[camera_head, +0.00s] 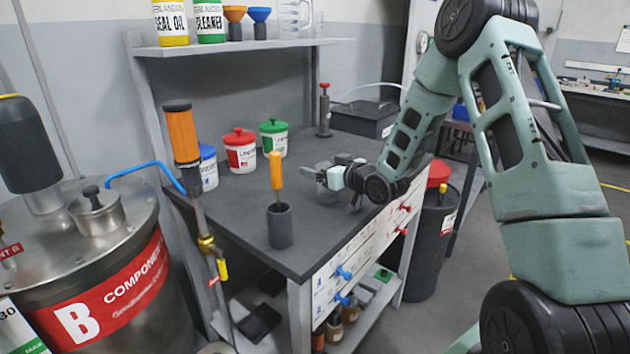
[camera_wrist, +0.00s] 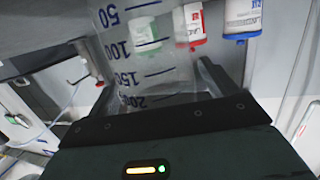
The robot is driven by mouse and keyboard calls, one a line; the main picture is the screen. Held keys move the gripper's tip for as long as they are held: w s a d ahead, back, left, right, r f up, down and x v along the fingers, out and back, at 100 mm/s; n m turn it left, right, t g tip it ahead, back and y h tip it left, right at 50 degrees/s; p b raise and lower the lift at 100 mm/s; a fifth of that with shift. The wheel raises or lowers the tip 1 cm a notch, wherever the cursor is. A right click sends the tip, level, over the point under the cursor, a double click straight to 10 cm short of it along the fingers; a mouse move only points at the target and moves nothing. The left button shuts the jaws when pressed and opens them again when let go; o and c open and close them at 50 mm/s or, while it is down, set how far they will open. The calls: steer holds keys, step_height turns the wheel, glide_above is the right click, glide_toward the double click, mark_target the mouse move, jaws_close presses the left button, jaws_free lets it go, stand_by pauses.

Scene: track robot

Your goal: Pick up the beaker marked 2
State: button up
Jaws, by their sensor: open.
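A clear beaker (camera_head: 327,194) stands on the dark tabletop (camera_head: 345,228), faint and partly covered by my gripper (camera_head: 319,175). In the wrist view the clear beaker (camera_wrist: 135,62) shows upside down, with blue marks 50 to 200. It fills the space in front of my open gripper (camera_wrist: 155,82), and the jaws appear to lie at either side of it. I cannot tell if they touch it. No number 2 label is readable on the beaker.
Behind stand blue-lidded (camera_head: 208,168), red-lidded (camera_head: 240,151) and green-lidded (camera_head: 273,138) tubs. A dark cup (camera_head: 280,228) with an orange-handled tool (camera_head: 276,170) stands left of my gripper. A black box (camera_head: 364,119) lies at the back right.

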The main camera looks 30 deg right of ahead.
steer(key=shift+c, duration=0.3)
steer(key=c, duration=1)
